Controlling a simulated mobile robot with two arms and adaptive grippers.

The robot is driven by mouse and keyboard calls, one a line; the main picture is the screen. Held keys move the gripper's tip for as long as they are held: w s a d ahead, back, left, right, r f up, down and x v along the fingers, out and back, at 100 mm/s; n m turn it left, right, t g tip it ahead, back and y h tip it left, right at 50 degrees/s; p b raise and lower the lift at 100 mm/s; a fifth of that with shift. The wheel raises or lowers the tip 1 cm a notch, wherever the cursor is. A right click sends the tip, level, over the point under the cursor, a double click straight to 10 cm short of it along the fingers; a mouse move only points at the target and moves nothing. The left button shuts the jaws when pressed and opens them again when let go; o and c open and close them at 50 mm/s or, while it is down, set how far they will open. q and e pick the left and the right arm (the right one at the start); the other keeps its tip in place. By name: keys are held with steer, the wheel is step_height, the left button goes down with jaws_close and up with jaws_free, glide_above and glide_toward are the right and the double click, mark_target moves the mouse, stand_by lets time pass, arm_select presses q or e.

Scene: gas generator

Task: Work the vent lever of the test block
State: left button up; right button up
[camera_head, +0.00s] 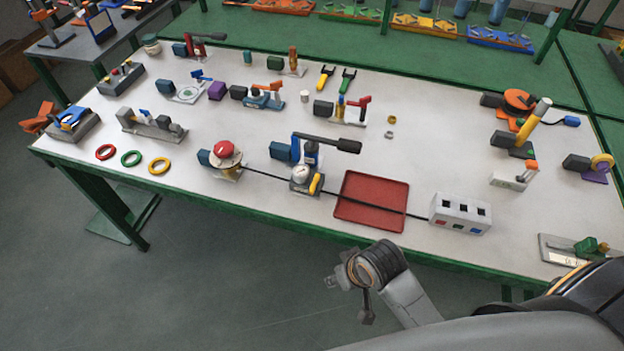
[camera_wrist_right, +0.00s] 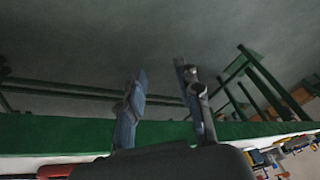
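A device that looks like the test block (camera_head: 301,182) stands near the table's front edge, left of the red tray. It has a round white gauge (camera_head: 300,174), a blue body, a long black handle (camera_head: 335,144) pointing right and a short yellow lever (camera_head: 316,184); I cannot tell for sure which is the vent lever. My right arm's end (camera_head: 372,266) is in front of the table edge, apart from the device. In the right wrist view my right gripper (camera_wrist_right: 162,85) has its fingers apart with nothing between them. My left gripper is not in view.
A red tray (camera_head: 371,201) and a white box with dark slots (camera_head: 461,213) stand right of the device. A red-topped button unit (camera_head: 226,158) stands to its left. A dark rod or cable runs past it. Several other fixtures fill the white table; the green front edge (camera_head: 300,227) lies near my arm.

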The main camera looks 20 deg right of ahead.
steer(key=w+a+r+y, duration=0.2)
steer(key=w+a+r, duration=0.35)
steer(key=r, duration=0.35)
step_height(320, 180, up, 17)
steer(key=m+g+h, duration=0.3)
steer(key=m+h, duration=0.1)
steer(key=m, duration=0.4)
glide_above(313, 186)
step_height(313, 186, down, 14)
steer(key=shift+r+p, duration=0.1)
steer(key=shift+p, duration=0.5)
steer(key=shift+s, duration=0.1)
jaws_close()
